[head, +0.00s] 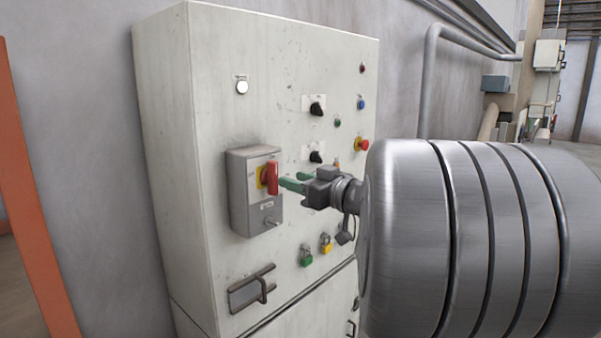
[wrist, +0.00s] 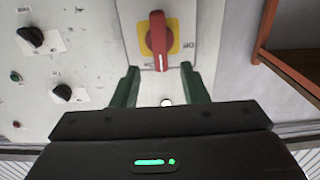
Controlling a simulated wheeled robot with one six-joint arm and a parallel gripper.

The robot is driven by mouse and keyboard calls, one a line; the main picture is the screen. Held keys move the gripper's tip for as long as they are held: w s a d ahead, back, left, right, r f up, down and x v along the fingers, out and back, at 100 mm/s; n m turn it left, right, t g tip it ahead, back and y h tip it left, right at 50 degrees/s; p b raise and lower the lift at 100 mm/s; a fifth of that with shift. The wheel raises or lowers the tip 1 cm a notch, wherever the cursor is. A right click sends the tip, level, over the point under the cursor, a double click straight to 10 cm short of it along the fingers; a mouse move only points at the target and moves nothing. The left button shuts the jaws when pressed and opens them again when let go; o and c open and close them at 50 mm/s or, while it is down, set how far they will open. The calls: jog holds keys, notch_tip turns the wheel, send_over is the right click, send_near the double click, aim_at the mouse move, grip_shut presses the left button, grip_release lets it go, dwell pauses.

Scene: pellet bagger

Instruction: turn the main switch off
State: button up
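The main switch is a red rotary handle (head: 271,178) on a yellow plate, mounted on a grey box (head: 241,190) on the cabinet front. In the wrist view, the handle (wrist: 158,38) stands upright, its white mark pointing down by the ON label. The OFF label is at its right. My gripper (head: 292,184) is just in front of the handle in the head view. In the wrist view its green fingers (wrist: 160,72) are spread apart with nothing between them. The handle lies beyond the fingertips, centred between them and apparently untouched.
The pale cabinet (head: 190,60) carries several knobs and buttons, including a red emergency button (head: 361,145) and black selectors (head: 317,107). A latch handle (head: 252,288) is below the switch box. An orange post (head: 30,200) stands at left.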

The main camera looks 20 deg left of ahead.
aim_at(276, 174)
jog(key=shift+p+x, duration=0.4)
jog(key=shift+x, duration=2.8)
jog(key=c, duration=0.6)
jog(key=shift+c, duration=0.2)
